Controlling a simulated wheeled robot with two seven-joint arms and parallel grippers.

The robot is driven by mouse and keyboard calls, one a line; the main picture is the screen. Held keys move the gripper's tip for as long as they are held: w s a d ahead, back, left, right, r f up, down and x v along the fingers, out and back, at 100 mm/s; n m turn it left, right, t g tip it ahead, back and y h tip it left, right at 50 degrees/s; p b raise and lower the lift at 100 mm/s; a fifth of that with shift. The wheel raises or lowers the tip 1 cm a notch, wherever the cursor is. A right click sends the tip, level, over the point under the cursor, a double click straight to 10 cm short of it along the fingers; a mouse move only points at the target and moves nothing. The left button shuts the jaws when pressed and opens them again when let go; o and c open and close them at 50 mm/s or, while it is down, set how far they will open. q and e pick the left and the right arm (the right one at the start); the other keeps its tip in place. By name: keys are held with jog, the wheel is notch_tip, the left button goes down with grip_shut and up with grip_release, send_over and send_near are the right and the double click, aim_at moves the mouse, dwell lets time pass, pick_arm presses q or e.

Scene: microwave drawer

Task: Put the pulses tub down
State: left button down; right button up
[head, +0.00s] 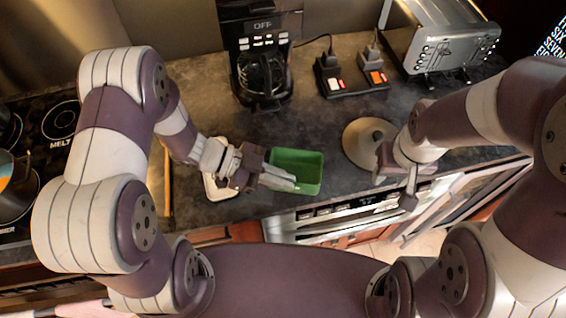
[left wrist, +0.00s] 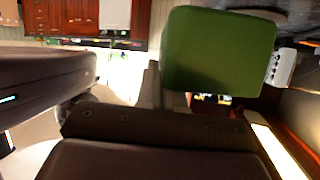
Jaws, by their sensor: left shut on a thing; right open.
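The pulses tub looks like a green, open-topped rectangular tub (head: 300,165), near the counter's front edge in the head view. My left gripper (head: 280,180) is shut on its near left side. In the left wrist view the green tub (left wrist: 218,52) fills the upper middle, past the fingers. I cannot tell whether its base touches the counter. Its inside looks plain green, with no contents that I can make out. My right gripper (head: 395,180) is open and empty, by the counter's front edge at the right.
A round beige lid-like disc (head: 358,145) lies right of the tub. A pale dish (head: 218,187) is partly hidden under my left gripper. A coffee maker (head: 262,60), a switch box (head: 350,80) and a toaster (head: 445,45) stand behind. Bare counter (head: 310,125) lies behind the tub.

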aim_at(281, 163)
pick_arm(q)
jog(key=w+f, duration=0.1)
jog(key=w, duration=0.1)
jog(key=w+f, duration=0.1)
jog(key=w, duration=0.1)
jog(key=w+f, duration=0.1)
jog(key=w, duration=0.1)
jog(key=shift+a+f, duration=0.2)
jog(key=shift+a, duration=0.2)
notch_tip(281, 163, down, 4)
jog(key=shift+s+r+p, duration=0.15)
jog(key=shift+r+p, duration=0.05)
jog(key=shift+p, duration=0.25)
jog(key=shift+f, duration=0.35)
jog(key=c, duration=1.7)
grip_release()
jog(key=o, duration=0.4)
pick_arm(e)
jog(key=shift+w+r, duration=0.3)
